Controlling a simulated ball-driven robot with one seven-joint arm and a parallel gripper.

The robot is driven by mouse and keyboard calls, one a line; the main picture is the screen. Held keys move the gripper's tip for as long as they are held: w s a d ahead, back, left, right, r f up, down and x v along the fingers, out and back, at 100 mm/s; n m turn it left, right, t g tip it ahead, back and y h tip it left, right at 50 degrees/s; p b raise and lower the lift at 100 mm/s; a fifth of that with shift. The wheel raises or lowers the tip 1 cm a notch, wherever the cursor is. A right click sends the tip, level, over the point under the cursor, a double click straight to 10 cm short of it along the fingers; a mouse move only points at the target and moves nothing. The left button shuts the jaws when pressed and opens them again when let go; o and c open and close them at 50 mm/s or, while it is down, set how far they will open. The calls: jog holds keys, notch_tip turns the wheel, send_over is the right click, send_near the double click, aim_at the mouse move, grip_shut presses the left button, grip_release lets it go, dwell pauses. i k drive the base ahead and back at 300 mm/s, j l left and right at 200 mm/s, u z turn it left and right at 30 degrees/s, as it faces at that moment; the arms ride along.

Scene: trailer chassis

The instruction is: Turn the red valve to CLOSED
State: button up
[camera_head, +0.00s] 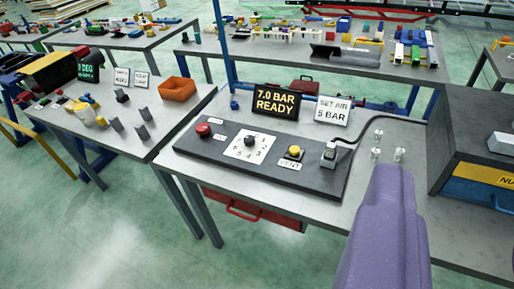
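A small red knob (203,130) is at the left end of a dark control panel (310,180) on the near grey table. It is the only red control I see on the panel, and I cannot tell for certain that it is the valve. A small white label (219,137) lies beside it, too small to read. The knob's setting cannot be made out. A purple part of my arm rises at the lower right, apart from the knob. No gripper fingers show.
The panel also has a black dial (249,141), a yellow VENT button (294,152) and a cabled plug (328,154). Behind stand signs reading "7.0 BAR READY" (276,101) and "SET AIR 5 BAR" (332,110). A dark cabinet (470,130) stands right. Green floor (110,235) is open at lower left.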

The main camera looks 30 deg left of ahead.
aim_at(202, 128)
jog(key=i+j, duration=0.4)
jog(key=j, duration=0.15)
jog(key=i+j, duration=0.35)
jog(key=j, duration=0.2)
jog(key=i+j, duration=0.4)
jog(key=j, duration=0.15)
jog(key=i+j, duration=0.4)
jog(key=j, duration=0.15)
jog(key=j+u, duration=0.05)
